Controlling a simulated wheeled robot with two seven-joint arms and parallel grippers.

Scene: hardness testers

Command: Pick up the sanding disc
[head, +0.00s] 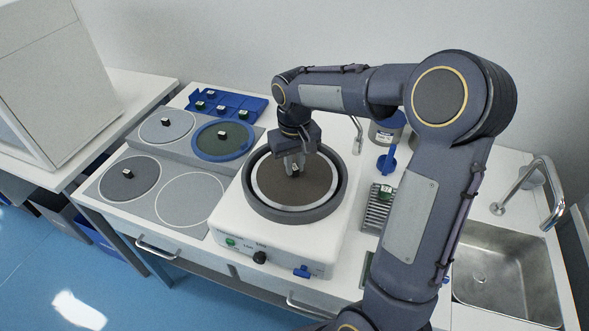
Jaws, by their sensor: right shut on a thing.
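A brown sanding disc (310,190) lies flat inside the dark round bowl of the white polishing machine (229,222). A small dark block with a white label (295,171) stands at its upper middle, like the blocks on the other discs. My right gripper (294,164) points down over the disc, shut on this small block. Its fingertips partly hide the block. I see no gap between disc and machine. My left gripper is not in view.
On the left bench a light grey disc (167,128), a green disc in a blue rim (222,140) and a dark grey disc (130,178) each carry a small block. An empty white circle (191,200) lies beside them. A blue tray (226,103) stands behind; a sink (505,283) is at right.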

